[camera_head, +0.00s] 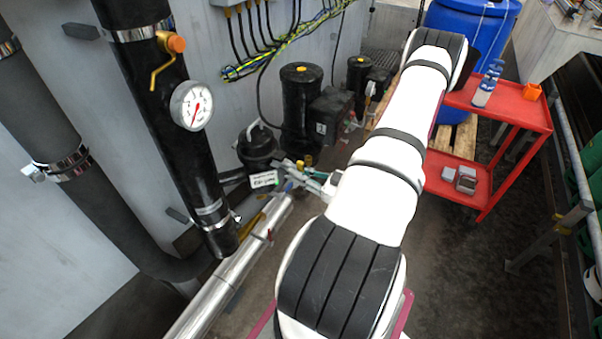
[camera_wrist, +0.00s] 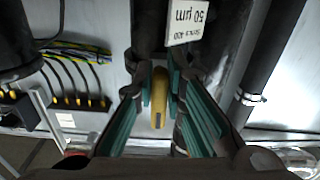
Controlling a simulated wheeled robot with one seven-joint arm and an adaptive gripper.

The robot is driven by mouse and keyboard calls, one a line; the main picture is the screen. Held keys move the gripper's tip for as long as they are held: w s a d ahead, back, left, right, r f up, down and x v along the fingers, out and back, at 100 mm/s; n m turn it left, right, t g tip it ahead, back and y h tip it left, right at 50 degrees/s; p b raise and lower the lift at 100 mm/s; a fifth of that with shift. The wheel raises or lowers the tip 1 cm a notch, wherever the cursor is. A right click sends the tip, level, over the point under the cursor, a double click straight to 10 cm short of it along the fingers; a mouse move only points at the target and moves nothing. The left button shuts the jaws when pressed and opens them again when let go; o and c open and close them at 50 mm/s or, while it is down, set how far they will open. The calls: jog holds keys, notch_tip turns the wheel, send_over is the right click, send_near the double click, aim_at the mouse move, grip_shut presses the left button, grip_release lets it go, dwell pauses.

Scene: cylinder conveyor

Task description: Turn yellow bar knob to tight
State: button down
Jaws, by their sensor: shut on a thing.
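In the wrist view, the yellow bar knob (camera_wrist: 160,98) stands upright in the picture between the two green-padded fingers of my gripper (camera_wrist: 161,84). The fingers are shut on it, one pad on each side. Its mount is hidden behind the fingers and dark parts. In the head view, my gripper (camera_head: 284,169) is beside the black filter housing with the white label (camera_head: 263,180). A small yellow piece (camera_head: 308,160) shows there, but I cannot tell if it is the knob. The knob's turn angle is unclear.
A black pipe with a gauge (camera_head: 191,106) and a yellow lever (camera_head: 161,68) stands left of my arm. A silver pipe (camera_head: 225,280) runs below the gripper. A red cart (camera_head: 505,112) and a blue barrel (camera_head: 490,20) stand at the right. Cables hang behind.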

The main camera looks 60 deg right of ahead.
jog(key=shift+d, duration=0.15)
jog(key=c, duration=1.6)
grip_release()
jog(key=shift+c, duration=0.2)
jog(key=shift+s, duration=0.1)
jog(key=s, duration=1.2)
jog(key=shift+d, duration=0.45)
jog(key=shift+w, duration=0.1)
